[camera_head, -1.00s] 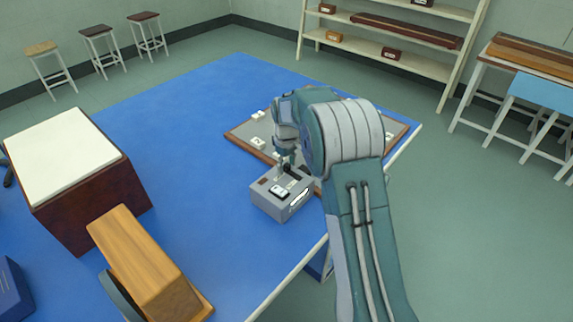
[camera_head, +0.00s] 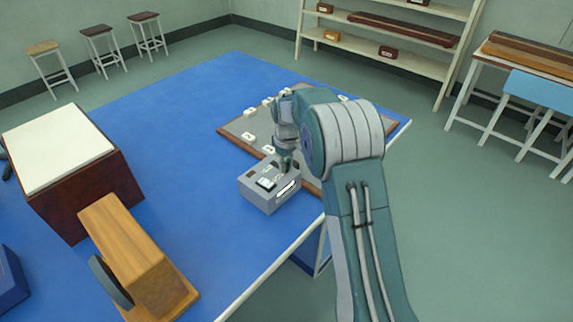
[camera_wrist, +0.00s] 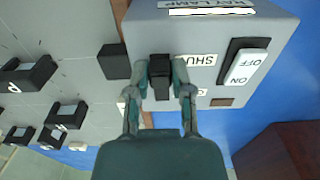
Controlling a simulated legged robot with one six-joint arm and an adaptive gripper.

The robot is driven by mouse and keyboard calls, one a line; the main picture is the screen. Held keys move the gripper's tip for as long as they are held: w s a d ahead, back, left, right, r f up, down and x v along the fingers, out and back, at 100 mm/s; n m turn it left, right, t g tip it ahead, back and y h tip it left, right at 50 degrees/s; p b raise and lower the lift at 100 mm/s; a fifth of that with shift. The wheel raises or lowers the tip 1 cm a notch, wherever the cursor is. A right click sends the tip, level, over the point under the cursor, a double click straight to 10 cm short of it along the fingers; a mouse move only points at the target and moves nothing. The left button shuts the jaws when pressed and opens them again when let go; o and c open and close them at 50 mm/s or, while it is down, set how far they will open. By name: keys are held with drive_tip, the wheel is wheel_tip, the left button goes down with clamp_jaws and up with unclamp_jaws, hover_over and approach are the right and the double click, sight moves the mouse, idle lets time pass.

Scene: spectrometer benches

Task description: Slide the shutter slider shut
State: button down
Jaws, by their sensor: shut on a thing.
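The grey lamp box (camera_head: 258,198) stands on the blue table, with a rocker switch (camera_head: 266,184) on its top. In the wrist view the box (camera_wrist: 215,30) shows the word SHUT, partly covered, and a white rocker (camera_wrist: 246,66) marked ON and OFF. The black shutter slider knob (camera_wrist: 160,80) sits between the fingertips of my gripper (camera_wrist: 162,68), beside the lettering. My gripper is shut on the knob. In the head view my gripper (camera_head: 287,166) is over the box's far right part, and the slider is hidden there.
A grey board (camera_head: 234,128) with a brown rim and several small labelled pieces lies behind the box. A wooden block-shaped device (camera_head: 128,243) and a dark red case with a pale top (camera_head: 60,150) stand at left. Blue table lies bare between them.

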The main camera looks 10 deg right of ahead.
drive_tip(key=shift+s+d+f, duration=0.1)
drive_tip(key=shift+s+d, duration=0.15)
drive_tip(key=shift+d, duration=0.2)
drive_tip(key=shift+w+a, duration=0.1)
drive_tip(key=shift+a, duration=0.3)
drive_tip(key=c, duration=0.5)
unclamp_jaws()
drive_tip(key=shift+a, duration=0.15)
drive_tip(key=shift+d, duration=0.4)
wheel_tip(320, 180, up, 12)
drive_tip(key=shift+w, duration=0.15)
